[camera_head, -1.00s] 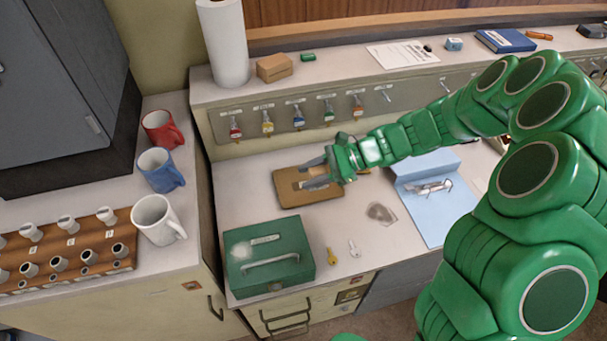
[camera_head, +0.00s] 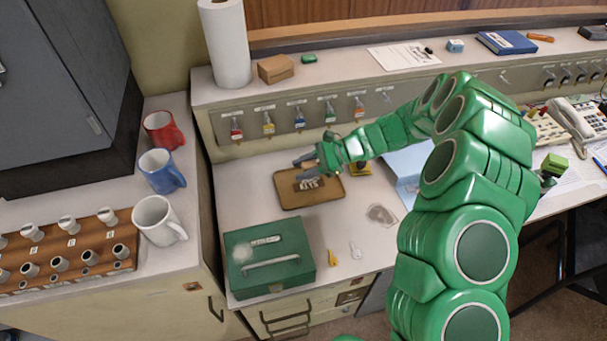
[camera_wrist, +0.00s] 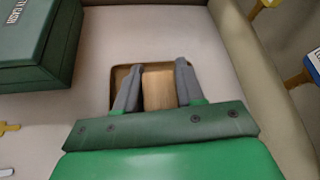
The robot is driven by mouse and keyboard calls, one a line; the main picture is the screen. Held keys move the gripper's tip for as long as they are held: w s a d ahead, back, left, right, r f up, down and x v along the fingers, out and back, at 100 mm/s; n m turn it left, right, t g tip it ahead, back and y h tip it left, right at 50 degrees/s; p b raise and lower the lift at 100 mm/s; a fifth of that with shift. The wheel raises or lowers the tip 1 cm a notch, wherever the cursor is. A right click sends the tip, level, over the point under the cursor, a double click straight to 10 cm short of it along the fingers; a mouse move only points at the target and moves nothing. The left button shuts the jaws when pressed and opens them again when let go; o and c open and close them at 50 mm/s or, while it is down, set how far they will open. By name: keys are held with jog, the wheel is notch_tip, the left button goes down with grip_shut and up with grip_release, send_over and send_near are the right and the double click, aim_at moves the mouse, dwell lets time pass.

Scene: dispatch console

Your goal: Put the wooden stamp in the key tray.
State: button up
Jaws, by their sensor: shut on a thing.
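The wooden stamp (camera_wrist: 158,88) is a pale wooden block in the wrist view. My gripper (camera_wrist: 155,72) is shut on it, with one grey finger on each side. In the head view my gripper (camera_head: 303,167) is over the back part of the brown key tray (camera_head: 292,202), and the stamp is mostly hidden by the fingers. A pale marking or small item shows in the middle of the tray. The tray's rim (camera_wrist: 120,69) also shows behind the fingers in the wrist view. I cannot tell whether the stamp touches the tray.
A green cash box (camera_head: 270,257) stands in front of the tray, with a yellow key (camera_head: 332,257) and a pale key (camera_head: 356,250) to its right. Coloured keys hang on the panel behind. Mugs stand at left.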

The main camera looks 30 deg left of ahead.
jog(key=shift+w+a+f, duration=0.2)
jog(key=shift+f, duration=1.65)
jog(key=shift+f, duration=0.15)
jog(key=o, duration=1)
jog(key=shift+w+d+r, duration=0.1)
jog(key=shift+r, duration=0.15)
jog(key=v, duration=1.1)
jog(key=shift+w+d+r, duration=0.1)
jog(key=shift+w+d, duration=0.1)
jog(key=shift+d, duration=0.05)
